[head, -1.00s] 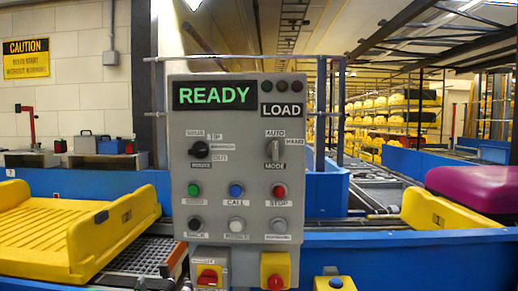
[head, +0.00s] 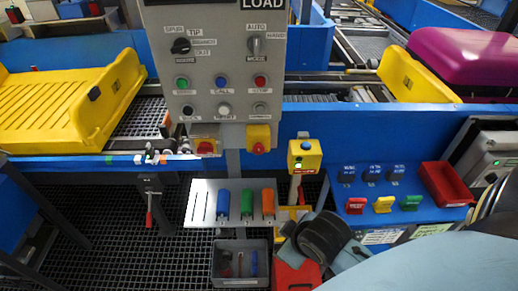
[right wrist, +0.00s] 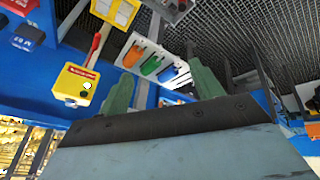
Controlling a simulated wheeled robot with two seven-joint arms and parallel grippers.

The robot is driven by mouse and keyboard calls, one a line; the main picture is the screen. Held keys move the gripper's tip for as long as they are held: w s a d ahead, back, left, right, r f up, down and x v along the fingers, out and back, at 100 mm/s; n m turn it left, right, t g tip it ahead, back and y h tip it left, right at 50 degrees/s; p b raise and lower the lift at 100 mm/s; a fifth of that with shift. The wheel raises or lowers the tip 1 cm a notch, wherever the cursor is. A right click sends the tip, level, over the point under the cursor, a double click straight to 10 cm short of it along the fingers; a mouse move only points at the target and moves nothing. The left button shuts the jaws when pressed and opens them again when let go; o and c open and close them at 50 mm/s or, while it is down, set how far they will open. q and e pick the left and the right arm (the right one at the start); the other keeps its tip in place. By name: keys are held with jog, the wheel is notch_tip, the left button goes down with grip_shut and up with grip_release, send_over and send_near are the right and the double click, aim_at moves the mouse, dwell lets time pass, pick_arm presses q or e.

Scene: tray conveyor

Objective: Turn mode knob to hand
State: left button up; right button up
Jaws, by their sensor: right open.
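The mode knob (head: 256,46) is a grey lever knob on the upper right of the grey control panel (head: 226,72). Its lever stands about vertical, with the AUTO label above, the HAND label to the right and the MODE label below. My right gripper (right wrist: 164,74) shows in the right wrist view with its two green fingers wide apart and nothing between them. It is away from the knob, which is not in that view. My left gripper is not in view.
A black knob (head: 181,46) and several push buttons share the panel. Below are a yellow button box (head: 304,155), a shelf with coloured handles (head: 198,205) and a grey bin (head: 240,251). A yellow tray (head: 50,115) lies left; a purple case (head: 465,60) lies right.

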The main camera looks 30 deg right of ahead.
jog(key=w+d+r+n+t+h, duration=0.1)
jog(key=w+d+r+n+t, duration=0.2)
jog(key=r, duration=0.5)
jog(key=w+d+r+n+t+h, duration=0.1)
jog(key=w+d+r+n+t, duration=0.15)
jog(key=w+r, duration=0.4)
jog(key=w+d+r+n+t, duration=0.2)
jog(key=w+r+t, duration=0.15)
jog(key=r, duration=0.45)
jog(key=n+t, duration=0.4)
jog(key=n, duration=0.1)
send_near(258, 49)
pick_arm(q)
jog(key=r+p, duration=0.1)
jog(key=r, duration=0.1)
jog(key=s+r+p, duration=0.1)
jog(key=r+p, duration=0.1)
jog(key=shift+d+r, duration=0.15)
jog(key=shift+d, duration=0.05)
pick_arm(e)
jog(key=w, duration=0.3)
jog(key=w+d, duration=0.1)
jog(key=w, duration=0.5)
jog(key=shift+w+d+r, duration=0.15)
jog(key=shift+d+r, duration=0.05)
jog(key=shift+r, duration=0.05)
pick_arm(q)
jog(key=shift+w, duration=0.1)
pick_arm(e)
jog(key=c, duration=1)
